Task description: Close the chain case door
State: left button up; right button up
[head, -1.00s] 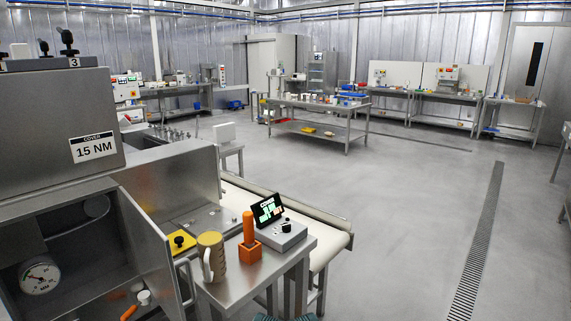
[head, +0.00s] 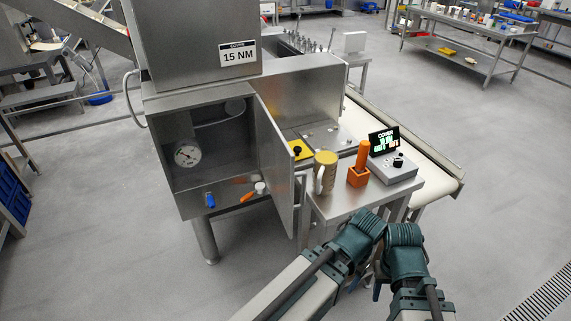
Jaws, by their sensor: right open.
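The chain case door (head: 274,168) is a grey metal panel standing open, swung out on the right side of the case opening. The chain case (head: 160,110) is the metal box under the "15 NM" housing. Its dim inside shows a round gauge (head: 187,155). A handle shows at the door's outer right edge. My two arms are folded together at the bottom, right of the door and apart from it. My right gripper (head: 377,287) is partly visible low between the arms and is open. My left gripper is mostly hidden behind its arm, so its jaws cannot be judged.
A blue item (head: 210,200) and an orange-handled item (head: 247,197) lie at the case's front. Floor ahead of the case is clear.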

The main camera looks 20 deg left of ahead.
aim_at(277, 158)
jog(key=u, duration=0.45)
jog(key=i+l+u, duration=0.1)
jog(key=l+u, duration=0.15)
jog(key=u, duration=0.2)
jog(key=l+u, duration=0.25)
jog(key=u, duration=0.2)
jog(key=l+u, duration=0.25)
jog(key=u, duration=0.2)
jog(key=l+u, duration=0.1)
jog(key=l, duration=0.45)
jog(key=k+l+u, duration=0.15)
jog(key=l, duration=0.35)
jog(key=k+l+u, duration=0.1)
jog(key=l, duration=0.45)
